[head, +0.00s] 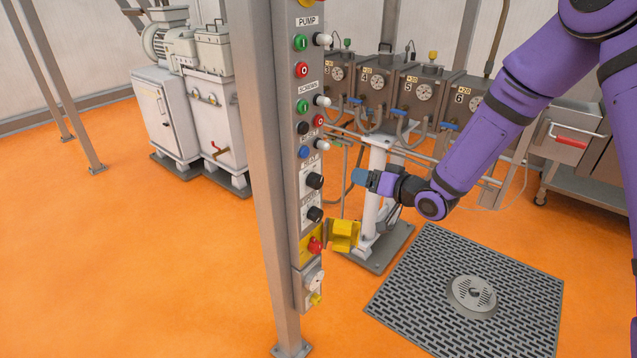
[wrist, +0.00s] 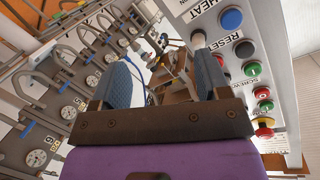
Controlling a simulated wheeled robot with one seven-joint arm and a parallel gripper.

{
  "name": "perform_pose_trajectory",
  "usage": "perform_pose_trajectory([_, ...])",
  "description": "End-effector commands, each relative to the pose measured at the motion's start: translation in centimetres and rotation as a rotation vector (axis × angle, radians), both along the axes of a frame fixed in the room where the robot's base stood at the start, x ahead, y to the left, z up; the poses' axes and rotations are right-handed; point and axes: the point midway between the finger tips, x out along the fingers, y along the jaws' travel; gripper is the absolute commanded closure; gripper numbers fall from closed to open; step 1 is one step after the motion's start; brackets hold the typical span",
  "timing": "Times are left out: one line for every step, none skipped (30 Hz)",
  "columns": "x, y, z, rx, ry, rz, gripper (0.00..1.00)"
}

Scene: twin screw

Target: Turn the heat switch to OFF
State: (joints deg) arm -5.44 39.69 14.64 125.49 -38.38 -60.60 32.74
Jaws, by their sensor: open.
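The heat switch (head: 315,181) is a black rotary knob on the grey control panel, below a label partly unreadable in the head view. Its exact setting is too small to tell. In the wrist view the HEAT label (wrist: 205,10) shows at the top edge, and the knob itself is out of frame. My gripper (head: 357,176) is to the right of the knob at about its height, apart from it. In the wrist view my gripper (wrist: 165,72) has its two blue fingers spread with nothing between them.
A second black knob (head: 314,214) sits just below, then a red knob (head: 315,245) with a yellow cover (head: 343,236) jutting right. Above are a blue button (head: 303,152) and several coloured buttons. Gauge boxes (head: 376,85) and pipes stand behind my gripper.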

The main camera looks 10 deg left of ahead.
Motion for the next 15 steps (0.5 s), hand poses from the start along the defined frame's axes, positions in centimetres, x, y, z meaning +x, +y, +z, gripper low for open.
perform_pose_trajectory([-0.4, 0.8, -1.4, 0.047, 0.014, 0.021, 0.31])
perform_pose_trajectory([-0.6, 1.3, -1.9, 0.077, 0.018, 0.034, 0.31])
perform_pose_trajectory([-0.8, 1.8, -2.6, 0.117, 0.024, 0.048, 0.31])
perform_pose_trajectory([-1.1, 2.2, -3.0, 0.142, 0.029, 0.058, 0.31])
perform_pose_trajectory([-1.3, 2.5, -3.4, 0.166, 0.033, 0.068, 0.31])
perform_pose_trajectory([-1.5, 2.8, -3.8, 0.194, 0.038, 0.077, 0.31])
perform_pose_trajectory([-1.7, 3.0, -4.1, 0.212, 0.041, 0.083, 0.31])
perform_pose_trajectory([-1.8, 3.2, -4.3, 0.227, 0.044, 0.088, 0.31])
perform_pose_trajectory([-1.9, 3.4, -4.5, 0.244, 0.045, 0.094, 0.31])
perform_pose_trajectory([-2.0, 3.4, -4.7, 0.253, 0.047, 0.097, 0.31])
perform_pose_trajectory([-2.1, 3.5, -4.8, 0.26, 0.049, 0.1, 0.31])
perform_pose_trajectory([-2.1, 3.7, -4.8, 0.267, 0.048, 0.102, 0.31])
perform_pose_trajectory([-2.0, 3.8, -4.8, 0.269, 0.048, 0.103, 0.31])
perform_pose_trajectory([-2.0, 3.9, -4.8, 0.271, 0.048, 0.104, 0.31])
perform_pose_trajectory([-1.8, 4.2, -4.8, 0.271, 0.048, 0.104, 0.31])
